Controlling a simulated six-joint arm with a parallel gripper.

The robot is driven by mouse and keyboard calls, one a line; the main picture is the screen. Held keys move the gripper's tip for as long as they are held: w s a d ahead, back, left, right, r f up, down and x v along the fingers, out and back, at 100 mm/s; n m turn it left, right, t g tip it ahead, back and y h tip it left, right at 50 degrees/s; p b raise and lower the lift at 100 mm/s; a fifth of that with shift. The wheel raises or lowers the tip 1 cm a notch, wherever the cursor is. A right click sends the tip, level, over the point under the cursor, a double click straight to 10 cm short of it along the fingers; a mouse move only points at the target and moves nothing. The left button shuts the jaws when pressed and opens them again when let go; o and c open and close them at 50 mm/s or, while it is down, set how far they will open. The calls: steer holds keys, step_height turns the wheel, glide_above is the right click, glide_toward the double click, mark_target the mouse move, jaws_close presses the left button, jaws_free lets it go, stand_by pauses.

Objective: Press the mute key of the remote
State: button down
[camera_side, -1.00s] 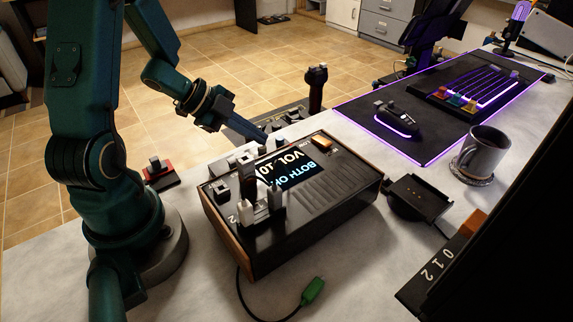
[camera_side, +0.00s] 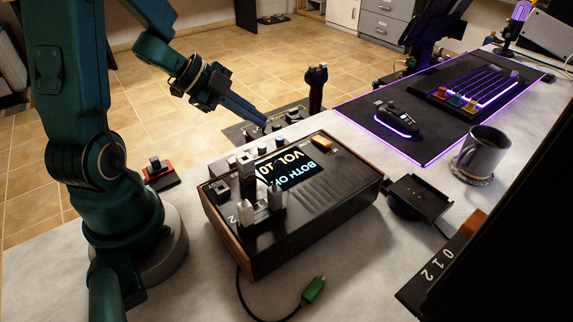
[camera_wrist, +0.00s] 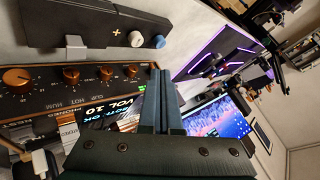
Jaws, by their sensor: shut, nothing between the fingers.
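My gripper (camera_side: 265,121) is shut and empty, its fingers pointing down and right behind the black box with a lit screen. In the wrist view the closed fingers (camera_wrist: 158,72) reach in from the bottom, near the box's knob panel. A dark panel with an orange plus mark (camera_wrist: 88,22), a white button and a blue button lies beyond the fingertips; it may be the remote, but I cannot tell for sure. I cannot pick out a key marked mute. In the side view the black box hides much of the area under the fingertips.
The black box (camera_side: 325,212) shows "BOTH OK" and "VOL 10" on its screen. Upright keys and levers stand at its left end. A dark joystick (camera_side: 316,90) rises behind it. A mug (camera_side: 482,152) and a black mat (camera_side: 425,143) are to the right. A green-tipped cable lies in front.

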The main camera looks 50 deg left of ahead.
steer(key=shift+r, duration=0.9)
steer(key=w+d+r+n+t+y, duration=0.2)
steer(key=d+r+t, duration=0.1)
steer(key=r, duration=0.5)
steer(key=w+d+r+n+t+y, duration=0.2)
steer(key=w+d+r+t, duration=0.1)
steer(key=r, duration=0.4)
steer(key=s+d+f+n+g, duration=0.3)
steer(key=s+f+n+g, duration=0.1)
steer(key=s, duration=0.4)
steer(key=s+d+f+n+g, duration=0.3)
steer(key=s+f+n+g, duration=0.1)
steer(key=s, duration=0.4)
steer(key=shift+s+d+f+n+g, duration=0.2)
steer(key=shift+s+f+n+g, duration=0.2)
steer(key=shift+f+n, duration=0.4)
